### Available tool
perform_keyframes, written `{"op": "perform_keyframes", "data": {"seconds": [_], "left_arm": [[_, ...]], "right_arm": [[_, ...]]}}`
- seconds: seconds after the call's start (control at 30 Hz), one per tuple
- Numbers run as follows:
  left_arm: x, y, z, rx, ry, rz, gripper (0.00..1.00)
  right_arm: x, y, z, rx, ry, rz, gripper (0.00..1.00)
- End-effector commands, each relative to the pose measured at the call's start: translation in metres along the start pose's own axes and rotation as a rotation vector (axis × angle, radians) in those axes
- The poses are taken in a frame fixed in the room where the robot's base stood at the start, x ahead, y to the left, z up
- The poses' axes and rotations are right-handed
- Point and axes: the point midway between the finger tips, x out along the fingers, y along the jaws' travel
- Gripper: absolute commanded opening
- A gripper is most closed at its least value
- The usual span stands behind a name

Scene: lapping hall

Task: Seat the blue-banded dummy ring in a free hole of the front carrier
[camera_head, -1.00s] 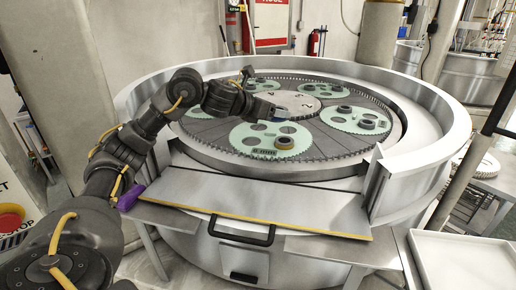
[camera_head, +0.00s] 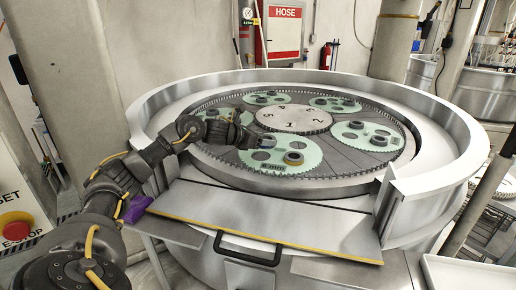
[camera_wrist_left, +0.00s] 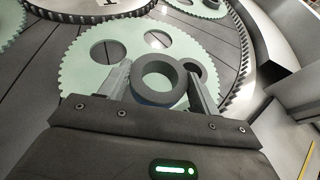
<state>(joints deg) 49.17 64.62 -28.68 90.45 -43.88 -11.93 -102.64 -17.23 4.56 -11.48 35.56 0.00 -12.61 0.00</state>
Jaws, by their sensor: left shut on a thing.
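The front carrier (camera_head: 312,155) is a pale green toothed disc with round holes and "8 mm" lettering; it fills much of the left wrist view (camera_wrist_left: 85,75). My left gripper (camera_head: 248,142) is at its left part. In the left wrist view the gripper (camera_wrist_left: 160,76) is shut on a thick grey ring (camera_wrist_left: 160,98), with a bluish band low on its side. I cannot tell whether this ring touches the carrier. Two open holes show beyond it. Another ring (camera_head: 293,157) sits on the carrier's right part. My right gripper is not in view.
Other green carriers, such as the right one (camera_head: 366,134), carry dark rings around the numbered centre disc (camera_head: 293,118). A raised metal rim (camera_head: 455,150) surrounds the plate. A flat metal shelf (camera_head: 260,215) with a black handle (camera_head: 248,248) lies in front.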

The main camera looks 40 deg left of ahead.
Motion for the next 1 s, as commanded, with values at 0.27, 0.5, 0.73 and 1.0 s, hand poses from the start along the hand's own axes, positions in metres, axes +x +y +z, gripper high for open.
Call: {"op": "perform_keyframes", "data": {"seconds": [0.27, 0.5, 0.73, 1.0], "left_arm": [[0.009, 0.019, -0.018, -0.001, -0.008, 0.000, 0.24], [0.012, 0.028, -0.027, -0.003, -0.004, 0.002, 0.24], [0.022, 0.028, -0.051, -0.002, -0.005, 0.001, 0.25], [0.025, 0.028, -0.060, 0.000, 0.002, -0.001, 0.64]], "right_arm": [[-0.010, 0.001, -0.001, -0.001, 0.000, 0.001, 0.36], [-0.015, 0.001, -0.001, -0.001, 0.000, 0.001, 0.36], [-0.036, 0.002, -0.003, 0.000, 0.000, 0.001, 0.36], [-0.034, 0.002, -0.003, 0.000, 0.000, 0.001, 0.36]]}}
